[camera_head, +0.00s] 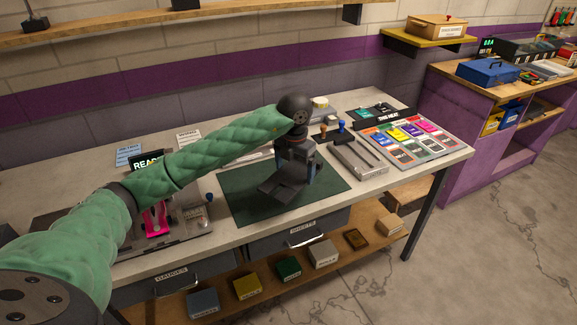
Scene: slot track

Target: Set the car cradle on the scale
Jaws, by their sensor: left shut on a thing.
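My left gripper (297,172) is over the green mat (240,205) in the middle of the bench, pointing down. It is shut on a dark grey angled piece (283,189), which looks like the car cradle. The gripper's palm and fingers hide part of the cradle. I cannot tell whether the cradle touches the mat or hangs just above it. No thing is clearly marked as the scale; a flat grey device (358,158) lies right of the mat. My right gripper is not in view.
A pink item (156,220) stands on a dark plate at the bench's left, near a black READY sign (146,161). A board of coloured cards (412,140) lies at the right. Small stamp-like pieces (341,127) stand behind the grey device. My left arm spans the bench's left half.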

